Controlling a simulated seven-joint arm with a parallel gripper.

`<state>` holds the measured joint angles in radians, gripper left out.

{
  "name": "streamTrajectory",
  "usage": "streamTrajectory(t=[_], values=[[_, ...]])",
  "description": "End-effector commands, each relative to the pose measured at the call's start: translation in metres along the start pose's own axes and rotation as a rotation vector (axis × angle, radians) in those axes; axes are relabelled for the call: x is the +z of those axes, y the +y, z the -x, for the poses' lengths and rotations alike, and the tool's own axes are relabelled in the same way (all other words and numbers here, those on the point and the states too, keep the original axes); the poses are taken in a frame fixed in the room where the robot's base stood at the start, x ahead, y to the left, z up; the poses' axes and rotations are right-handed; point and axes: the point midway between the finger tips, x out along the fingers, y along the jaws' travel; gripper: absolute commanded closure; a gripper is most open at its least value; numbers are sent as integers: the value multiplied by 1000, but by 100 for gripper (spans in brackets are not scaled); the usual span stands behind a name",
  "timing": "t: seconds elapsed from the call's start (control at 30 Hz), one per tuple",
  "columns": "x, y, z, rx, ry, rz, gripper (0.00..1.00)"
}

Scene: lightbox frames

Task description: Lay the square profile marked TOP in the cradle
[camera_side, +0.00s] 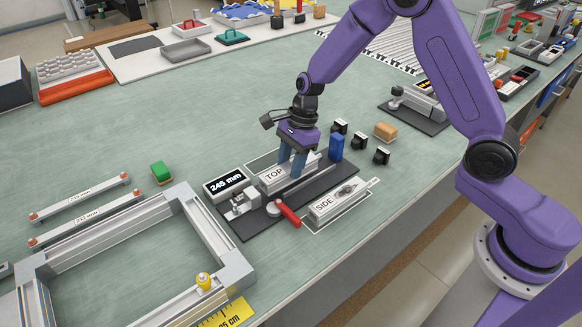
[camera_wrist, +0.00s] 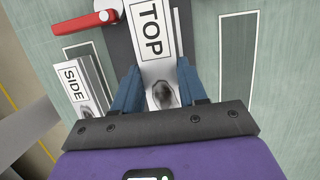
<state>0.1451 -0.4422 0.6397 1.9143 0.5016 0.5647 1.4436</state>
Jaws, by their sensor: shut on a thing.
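The pale grey square profile marked TOP (camera_side: 272,179) is between the fingers of my gripper (camera_side: 292,165). In the wrist view, the TOP profile (camera_wrist: 150,35) points away from me, with one blue finger on each side of it and a dark patch near its held end. It is over the dark base of the cradle (camera_side: 318,187), roughly in line with it. I cannot tell whether it touches the cradle's seat, because the profile and fingers hide it. A profile marked SIDE (camera_side: 338,203) lies in an outlined place beside the base.
A red clamp handle (camera_side: 288,213) stands at the base's near edge. A display reading 245 mm (camera_side: 224,185) is at its left. A blue block (camera_side: 336,147) and several black blocks stand close on the right. An empty outlined place (camera_wrist: 238,60) lies behind the base.

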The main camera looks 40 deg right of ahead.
Motion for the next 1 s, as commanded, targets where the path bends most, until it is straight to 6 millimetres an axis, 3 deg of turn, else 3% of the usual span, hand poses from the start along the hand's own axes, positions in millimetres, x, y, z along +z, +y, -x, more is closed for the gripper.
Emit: streamTrajectory(t=[0.13, 0.57, 0.6, 0.67, 1.0], values=[[-5, 0, -15, 0, 1, 0, 97], [-6, 0, -19, 0, 1, 0, 97], [-6, 0, -19, -1, 1, 0, 48], [-6, 0, -19, -1, 1, 0, 33], [-5, 0, -17, -2, 1, 1, 33]])
